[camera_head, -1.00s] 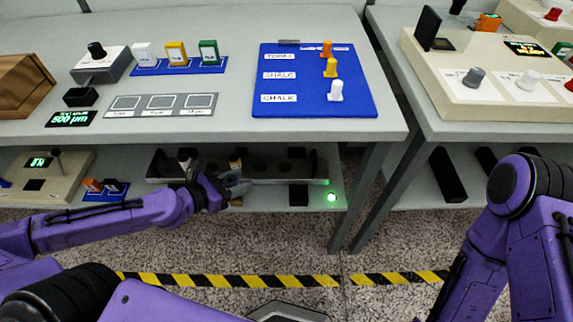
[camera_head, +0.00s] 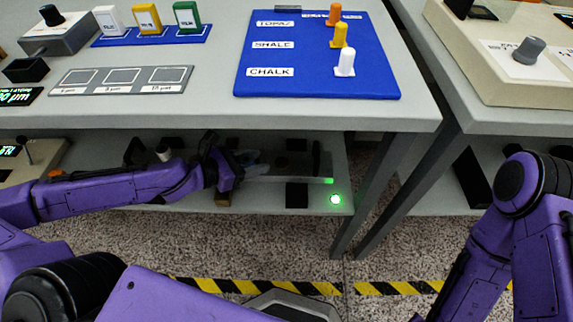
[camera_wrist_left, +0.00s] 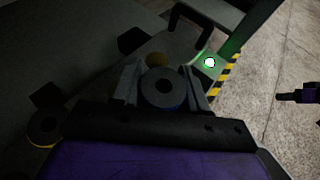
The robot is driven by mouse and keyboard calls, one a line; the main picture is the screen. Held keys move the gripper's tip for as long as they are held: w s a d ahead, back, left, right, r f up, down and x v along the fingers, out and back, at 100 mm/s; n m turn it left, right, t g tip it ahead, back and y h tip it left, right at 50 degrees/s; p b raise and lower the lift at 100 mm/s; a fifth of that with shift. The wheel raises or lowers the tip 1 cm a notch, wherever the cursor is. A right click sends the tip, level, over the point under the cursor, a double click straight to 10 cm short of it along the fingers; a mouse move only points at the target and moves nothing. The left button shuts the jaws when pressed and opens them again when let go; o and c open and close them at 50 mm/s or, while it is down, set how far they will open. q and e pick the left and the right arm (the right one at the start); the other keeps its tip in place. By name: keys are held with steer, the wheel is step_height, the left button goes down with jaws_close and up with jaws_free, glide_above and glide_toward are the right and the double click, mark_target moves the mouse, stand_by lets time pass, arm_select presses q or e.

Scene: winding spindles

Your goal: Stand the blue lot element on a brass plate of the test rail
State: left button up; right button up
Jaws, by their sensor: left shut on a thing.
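In the left wrist view my left gripper (camera_wrist_left: 162,86) is shut on the blue lot element (camera_wrist_left: 162,90), a dark round piece with a centre hole and a blue edge. A round brass plate (camera_wrist_left: 157,60) shows just beyond it; I cannot tell whether the element is touching anything below. In the head view my left gripper (camera_head: 250,161) is over the test rail (camera_head: 308,181) on the lower shelf, and the element is too small and dark to make out. A dark shape with purple at the wrist view's right edge may be my right gripper (camera_wrist_left: 290,97).
Another round piece with a yellow edge (camera_wrist_left: 43,130) lies left in the wrist view. A green lamp (camera_head: 335,199) glows at the rail's right end. The tabletop (camera_head: 215,106) overhangs the shelf, and a table leg (camera_head: 375,190) stands to the right.

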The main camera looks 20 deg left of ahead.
mark_target(288, 160)
arm_select(q)
steer(key=b+x, duration=0.2)
steer(key=x, duration=0.1)
steer(key=b+x, duration=0.1)
steer(key=x, duration=0.1)
steer(key=shift+w+d+r, duration=0.2)
steer(key=shift+d+r, duration=0.05)
steer(key=shift+r, duration=0.05)
steer(key=w+d, duration=0.1)
steer(key=w+d+r+b, duration=0.1)
steer(key=w+d, duration=0.1)
steer(key=shift+w, duration=0.3)
step_height(288, 160, down, 3)
steer(key=b, duration=0.2)
steer(key=shift+f+b, duration=0.2)
steer(key=shift+b, duration=0.1)
steer(key=shift+w, duration=0.1)
steer(key=shift+r, duration=0.1)
arm_select(e)
step_height(288, 160, down, 8)
steer(key=shift+f, duration=0.2)
arm_select(q)
steer(key=shift+f, duration=0.2)
steer(key=o, duration=1.1)
steer(key=shift+r, duration=0.1)
steer(key=shift+o, duration=0.2)
arm_select(e)
steer(key=shift+f, duration=0.15)
